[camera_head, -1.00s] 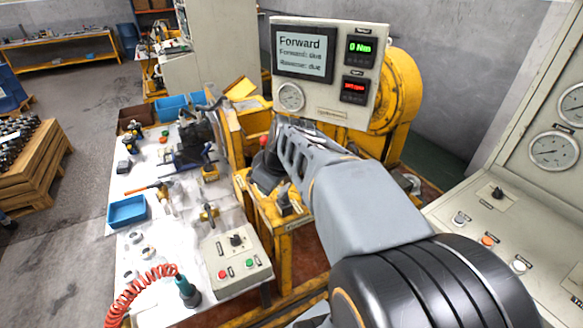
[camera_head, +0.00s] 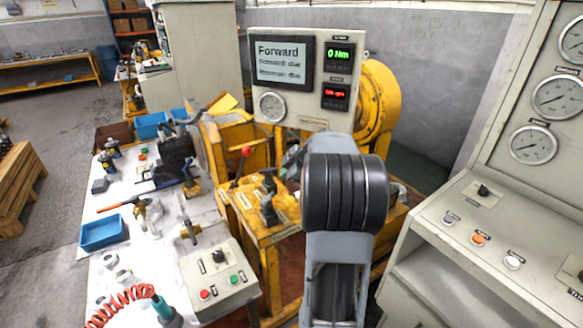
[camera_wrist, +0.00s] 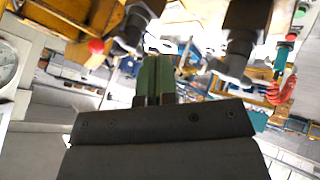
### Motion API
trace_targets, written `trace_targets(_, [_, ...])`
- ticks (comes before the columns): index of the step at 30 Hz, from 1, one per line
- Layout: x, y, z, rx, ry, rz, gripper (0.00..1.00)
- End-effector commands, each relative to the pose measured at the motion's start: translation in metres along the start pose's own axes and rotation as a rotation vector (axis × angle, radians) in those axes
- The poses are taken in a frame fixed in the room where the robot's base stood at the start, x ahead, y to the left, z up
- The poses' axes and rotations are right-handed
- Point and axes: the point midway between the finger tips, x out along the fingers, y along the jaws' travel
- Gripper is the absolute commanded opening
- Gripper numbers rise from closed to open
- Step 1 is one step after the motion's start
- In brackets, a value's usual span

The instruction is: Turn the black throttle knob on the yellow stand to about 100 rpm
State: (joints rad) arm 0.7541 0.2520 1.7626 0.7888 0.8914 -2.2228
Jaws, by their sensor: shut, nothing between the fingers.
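The yellow stand (camera_head: 262,236) is in the middle of the head view. Two black knob-like controls stand on its top, a rear one (camera_head: 268,181) and a front one (camera_head: 268,211). I cannot tell which is the throttle knob. In the wrist view two blurred dark upright parts, one left (camera_wrist: 132,28) and one right (camera_wrist: 241,42), look like these controls. My gripper (camera_wrist: 156,62) shows its green fingers shut and empty, pointing between them and apart from both. In the head view my arm hides the fingers. The red rpm readout (camera_head: 335,96) is too small to read.
The display panel (camera_head: 320,42) stands behind the stand, with a green "0 Nm" readout (camera_head: 339,56). A red ball lever (camera_head: 247,151) rises at the stand's back. A grey button box (camera_head: 219,275) sits on the white table at left. A grey console (camera_head: 455,225) stands at right.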

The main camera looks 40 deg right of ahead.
Motion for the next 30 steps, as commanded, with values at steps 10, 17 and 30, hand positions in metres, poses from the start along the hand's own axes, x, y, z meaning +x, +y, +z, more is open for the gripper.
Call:
trace_targets(10, [0.045,0.016,-0.003,0.001,0.000,-0.002,0.00])
trace_targets(17, [0.053,0.034,-0.005,0.000,0.000,-0.001,0.00])
trace_targets(30, [0.056,0.037,-0.004,0.001,0.000,-0.001,0.00])
